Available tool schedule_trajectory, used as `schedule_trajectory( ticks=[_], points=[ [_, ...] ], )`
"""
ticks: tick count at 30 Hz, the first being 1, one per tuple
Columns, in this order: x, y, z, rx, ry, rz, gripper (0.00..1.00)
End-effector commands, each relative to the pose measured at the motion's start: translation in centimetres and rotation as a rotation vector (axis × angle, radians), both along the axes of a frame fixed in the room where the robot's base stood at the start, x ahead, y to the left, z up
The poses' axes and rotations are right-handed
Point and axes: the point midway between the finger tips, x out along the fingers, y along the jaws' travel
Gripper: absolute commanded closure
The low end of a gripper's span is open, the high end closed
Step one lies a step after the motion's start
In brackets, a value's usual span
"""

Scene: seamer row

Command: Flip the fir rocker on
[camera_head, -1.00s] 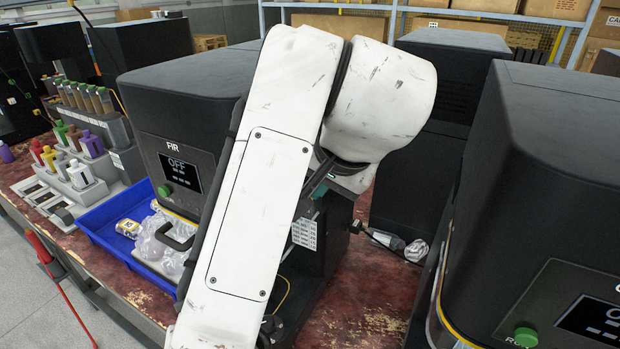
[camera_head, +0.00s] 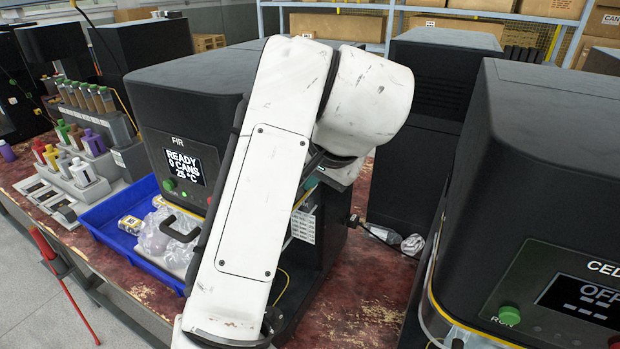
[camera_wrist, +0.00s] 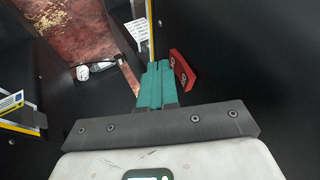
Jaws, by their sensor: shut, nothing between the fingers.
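The FIR machine (camera_head: 215,110) is the black one left of my arm in the head view. Its display (camera_head: 183,163) reads READY, 0 CANS, 25 °C, and a green lamp glows below it. The red rocker (camera_wrist: 182,70), with white marks, sits on a dark panel in the wrist view. My gripper's teal fingers (camera_wrist: 156,82) are shut with nothing between them, just left of the rocker. I cannot tell whether they touch it. In the head view my arm hides the rocker and most of the gripper.
A blue tray (camera_head: 112,240) with bagged items stands before the FIR machine. Bottles (camera_head: 85,170) stand left.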

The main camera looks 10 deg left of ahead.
Motion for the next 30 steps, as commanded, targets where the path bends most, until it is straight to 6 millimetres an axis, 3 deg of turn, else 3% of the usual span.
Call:
schedule_trajectory(
  ticks=[13,30],
  points=[
    [-0.1,0.2,1.8,0.001,-0.003,0.004,1.00],
    [0.5,-0.4,2.1,0.000,-0.002,0.003,1.00]
  ],
)
